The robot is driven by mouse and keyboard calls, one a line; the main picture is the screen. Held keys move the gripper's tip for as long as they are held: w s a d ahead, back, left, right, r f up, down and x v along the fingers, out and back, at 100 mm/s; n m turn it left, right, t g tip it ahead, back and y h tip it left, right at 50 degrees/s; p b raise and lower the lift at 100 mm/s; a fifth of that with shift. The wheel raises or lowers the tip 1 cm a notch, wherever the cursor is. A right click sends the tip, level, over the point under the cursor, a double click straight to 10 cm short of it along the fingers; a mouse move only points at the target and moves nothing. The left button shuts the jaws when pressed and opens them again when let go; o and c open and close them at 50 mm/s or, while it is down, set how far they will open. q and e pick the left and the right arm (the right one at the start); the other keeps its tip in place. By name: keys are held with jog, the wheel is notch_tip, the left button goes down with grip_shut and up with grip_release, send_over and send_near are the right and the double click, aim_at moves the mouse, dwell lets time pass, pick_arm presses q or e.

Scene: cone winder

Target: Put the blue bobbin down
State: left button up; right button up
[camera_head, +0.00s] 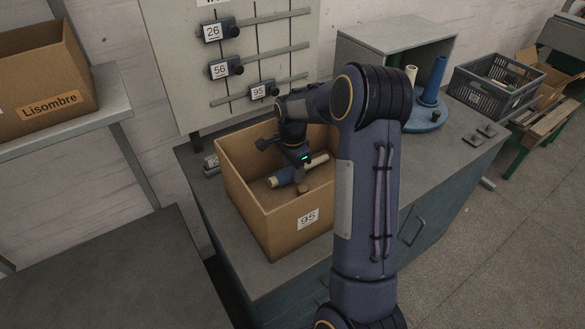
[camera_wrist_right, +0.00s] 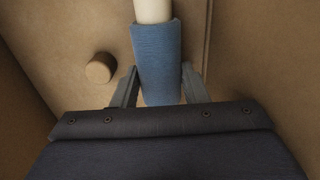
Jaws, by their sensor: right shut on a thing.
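The blue bobbin (camera_head: 283,178) is inside the cardboard box marked 95 (camera_head: 271,222). It is a blue wound cylinder with a pale tube end. My right gripper (camera_head: 300,172) reaches down into the box and is shut on the bobbin. In the right wrist view the bobbin (camera_wrist_right: 157,62) lies between the two fingers (camera_wrist_right: 158,88), its pale end pointing away. I cannot tell whether the bobbin touches the box floor. My left gripper is not in view.
A small tan cylinder (camera_wrist_right: 100,68) lies in the box near the bobbin. A blue cone (camera_head: 433,82) stands on a round blue base at the right of the workbench, before a grey open housing (camera_head: 395,35). A grey crate (camera_head: 495,82) is beyond. A panel with sliders 26, 56, 95 rises behind.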

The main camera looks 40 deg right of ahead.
aim_at(292, 168)
jog(key=shift+f, duration=0.2)
jog(key=o, duration=1)
jog(key=shift+r, duration=0.1)
jog(key=shift+r, duration=0.5)
notch_tip(292, 168, up, 11)
jog(key=shift+r, duration=0.15)
